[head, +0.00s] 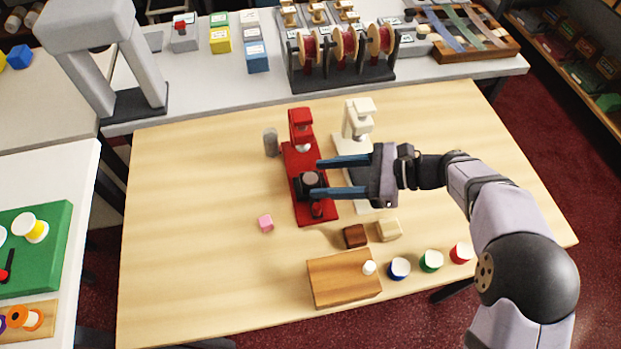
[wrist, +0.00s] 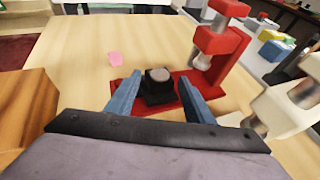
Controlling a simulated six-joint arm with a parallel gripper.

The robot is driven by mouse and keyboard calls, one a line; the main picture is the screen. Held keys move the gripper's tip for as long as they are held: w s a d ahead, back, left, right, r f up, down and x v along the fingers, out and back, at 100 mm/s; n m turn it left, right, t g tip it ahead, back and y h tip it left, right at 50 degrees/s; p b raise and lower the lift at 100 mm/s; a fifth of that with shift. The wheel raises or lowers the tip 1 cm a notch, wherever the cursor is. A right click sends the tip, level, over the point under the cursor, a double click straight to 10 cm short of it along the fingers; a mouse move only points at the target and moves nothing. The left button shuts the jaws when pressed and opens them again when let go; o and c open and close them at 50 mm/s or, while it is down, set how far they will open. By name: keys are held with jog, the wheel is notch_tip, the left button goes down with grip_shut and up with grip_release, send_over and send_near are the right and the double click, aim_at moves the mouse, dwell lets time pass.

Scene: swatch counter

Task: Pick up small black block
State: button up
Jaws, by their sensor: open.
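The small black block (head: 310,184) has a round grey-brown disc on its top and sits on the base of the red press (head: 302,125). In the wrist view the black block (wrist: 157,94) lies ahead, between my blue fingers. My gripper (head: 317,178) is open, with one finger on each side of the block; it also shows in the wrist view (wrist: 157,83). I see no clear contact with the block. Part of the block's near side is hard to make out in the head view.
A white press (head: 358,118) stands right of the red one, below my gripper. A grey cylinder (head: 271,142), pink block (head: 265,223), brown block (head: 355,236), cream block (head: 390,230) and wooden block (head: 343,278) surround them. The table's left side is clear.

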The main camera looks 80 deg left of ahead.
aim_at(310, 179)
jog(key=p+x, duration=0.1)
jog(key=x, duration=0.3)
jog(key=shift+s, duration=0.1)
jog(key=c, duration=0.8)
jog(key=shift+o, duration=0.2)
jog(key=shift+r, duration=0.15)
notch_tip(310, 179, up, 18)
jog(key=b, duration=0.1)
dwell(0.3)
